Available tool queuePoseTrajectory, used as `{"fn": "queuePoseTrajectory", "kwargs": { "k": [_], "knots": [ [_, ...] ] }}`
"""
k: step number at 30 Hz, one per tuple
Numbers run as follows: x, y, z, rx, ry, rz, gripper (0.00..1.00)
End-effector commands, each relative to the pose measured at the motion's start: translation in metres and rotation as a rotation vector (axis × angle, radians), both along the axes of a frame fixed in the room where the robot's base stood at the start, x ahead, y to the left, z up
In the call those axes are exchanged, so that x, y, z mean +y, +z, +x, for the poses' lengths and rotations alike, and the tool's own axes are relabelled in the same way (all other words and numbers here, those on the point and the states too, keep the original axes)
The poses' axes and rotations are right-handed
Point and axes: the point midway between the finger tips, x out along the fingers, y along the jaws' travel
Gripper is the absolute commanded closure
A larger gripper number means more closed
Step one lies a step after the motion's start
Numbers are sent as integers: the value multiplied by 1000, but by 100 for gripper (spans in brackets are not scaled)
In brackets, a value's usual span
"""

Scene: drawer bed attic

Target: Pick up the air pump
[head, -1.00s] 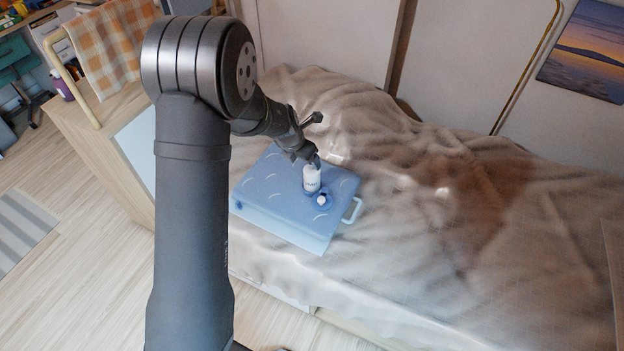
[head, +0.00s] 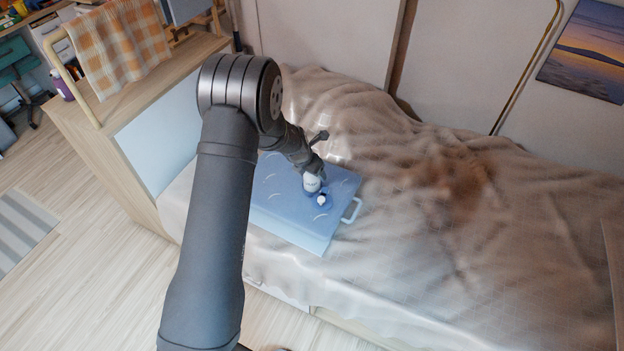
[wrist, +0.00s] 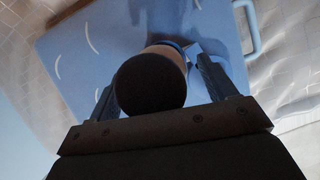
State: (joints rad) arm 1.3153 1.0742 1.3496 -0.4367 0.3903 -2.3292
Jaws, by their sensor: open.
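The air pump appears to be the small white upright cylinder (head: 312,184) with a blue-and-white part at its right foot. It stands on a light blue case (head: 285,217) lying on the bed. In the wrist view, its dark round top (wrist: 151,84) lies between my two fingers. My gripper (head: 314,172) points down at the cylinder's top and hides part of it. In the wrist view my gripper (wrist: 160,88) is open, with a finger on each side of the top. I cannot tell whether either finger touches it.
A rumpled beige blanket (head: 440,240) covers the bed, rising in folds behind the case. The wooden bed end (head: 110,130) stands at the left with a checked cloth (head: 118,45).

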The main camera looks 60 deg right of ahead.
Motion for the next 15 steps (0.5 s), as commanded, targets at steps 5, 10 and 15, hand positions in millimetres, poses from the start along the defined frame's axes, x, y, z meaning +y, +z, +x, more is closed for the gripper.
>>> {"fn": "queuePoseTrajectory", "kwargs": {
  "k": [5,10,15],
  "knots": [
    [-1,-1,0,-1,0,-1,23],
    [0,0,0,-1,0,-1,44],
    [0,0,0,-1,0,-1,78]
  ]
}}
